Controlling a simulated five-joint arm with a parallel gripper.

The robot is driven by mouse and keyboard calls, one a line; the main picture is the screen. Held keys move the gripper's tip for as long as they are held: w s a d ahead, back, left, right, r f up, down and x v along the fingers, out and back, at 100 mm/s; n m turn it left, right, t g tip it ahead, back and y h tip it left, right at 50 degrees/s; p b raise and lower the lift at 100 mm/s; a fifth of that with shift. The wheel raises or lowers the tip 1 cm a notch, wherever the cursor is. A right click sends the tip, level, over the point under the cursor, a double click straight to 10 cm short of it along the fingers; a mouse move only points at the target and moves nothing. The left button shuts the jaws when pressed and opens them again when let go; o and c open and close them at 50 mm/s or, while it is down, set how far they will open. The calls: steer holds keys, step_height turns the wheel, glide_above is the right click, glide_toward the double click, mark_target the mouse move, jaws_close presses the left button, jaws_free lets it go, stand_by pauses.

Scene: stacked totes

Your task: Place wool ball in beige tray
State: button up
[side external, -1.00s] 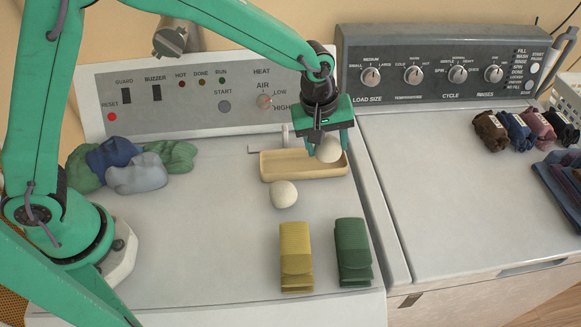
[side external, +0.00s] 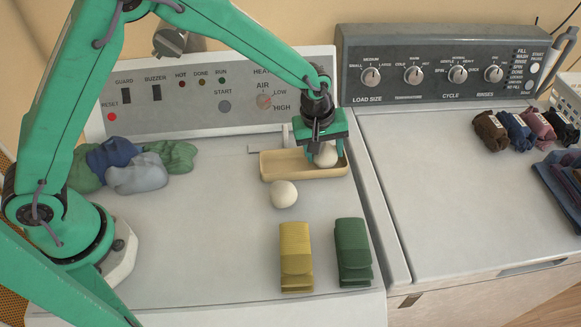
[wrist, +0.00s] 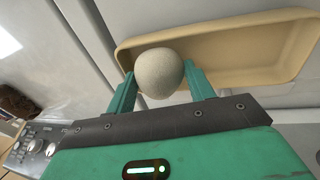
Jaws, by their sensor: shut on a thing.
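A cream wool ball (side external: 325,155) is held between the fingers of my gripper (side external: 325,157), over the right part of the beige tray (side external: 285,174). In the wrist view the ball (wrist: 159,73) sits between the two green fingers of my gripper (wrist: 160,88). The tray (wrist: 240,28) lies just beyond it there, and its inside looks empty. I cannot tell whether the ball touches the tray floor. A second wool ball (side external: 284,194) rests on the white machine top in front of the tray.
A yellow folded cloth (side external: 295,255) and a green one (side external: 352,252) stand near the front edge. Crumpled green, blue and grey cloths (side external: 135,168) lie at the left. A control panel (side external: 215,92) rises behind the tray. The middle left of the top is clear.

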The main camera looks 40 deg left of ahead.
steer(key=shift+f, duration=0.2)
steer(key=o, duration=1)
steer(key=shift+c, duration=0.2)
steer(key=v, duration=1.2)
steer(key=shift+r, duration=0.2)
